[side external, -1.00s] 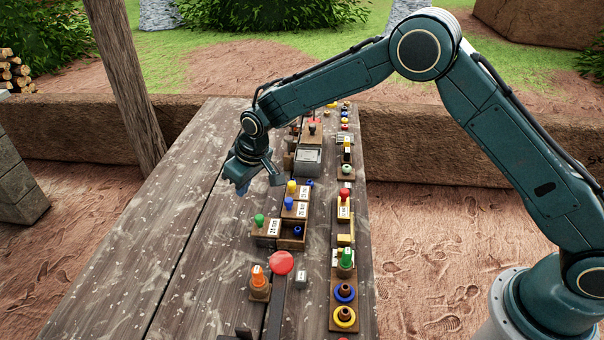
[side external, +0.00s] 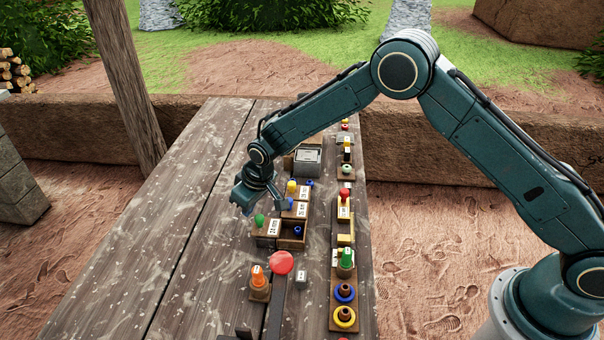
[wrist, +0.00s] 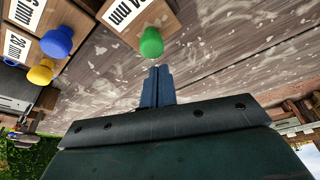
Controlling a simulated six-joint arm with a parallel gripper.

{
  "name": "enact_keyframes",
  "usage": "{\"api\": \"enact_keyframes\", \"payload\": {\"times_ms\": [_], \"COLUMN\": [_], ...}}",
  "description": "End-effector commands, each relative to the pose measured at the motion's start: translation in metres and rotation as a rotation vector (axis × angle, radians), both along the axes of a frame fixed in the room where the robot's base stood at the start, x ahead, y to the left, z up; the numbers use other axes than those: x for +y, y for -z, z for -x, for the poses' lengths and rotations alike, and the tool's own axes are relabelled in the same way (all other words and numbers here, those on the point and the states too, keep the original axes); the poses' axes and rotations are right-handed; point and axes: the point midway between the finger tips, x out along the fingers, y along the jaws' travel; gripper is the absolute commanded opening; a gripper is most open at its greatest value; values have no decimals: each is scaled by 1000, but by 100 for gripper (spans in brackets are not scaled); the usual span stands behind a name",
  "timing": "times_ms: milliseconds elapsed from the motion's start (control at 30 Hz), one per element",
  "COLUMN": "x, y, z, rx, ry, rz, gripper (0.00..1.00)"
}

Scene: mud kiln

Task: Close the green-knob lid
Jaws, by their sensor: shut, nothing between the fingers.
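The green-knob lid (side external: 267,229) is a wooden piece with a white label and an upright green knob (side external: 259,219). It lies to the left of an open wooden compartment (side external: 293,243) with a blue item (side external: 297,230) inside. My gripper (side external: 246,210) is shut and empty, just behind and left of the green knob, apart from it. In the wrist view, my shut blue fingers (wrist: 157,84) point towards the green knob (wrist: 151,42), with a small gap. Part of the green-knob lid (wrist: 150,14) is cut off by the frame top.
Lids with a blue knob (side external: 288,204) and a yellow knob (side external: 292,186) sit in the row behind. An orange cone-like piece (side external: 259,281) and a red disc (side external: 282,262) stand nearer the camera. Bare planks (side external: 185,230) lie to the left.

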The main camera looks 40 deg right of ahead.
Motion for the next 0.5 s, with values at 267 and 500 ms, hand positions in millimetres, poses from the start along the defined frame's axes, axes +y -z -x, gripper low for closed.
{"api": "enact_keyframes", "payload": {"times_ms": [267, 500], "x": [-3, -3], "y": [0, 0], "z": [10, 10], "rx": [0, -1], "ry": [0, 0], "rz": [-1, -1], "gripper": [0, 0]}}
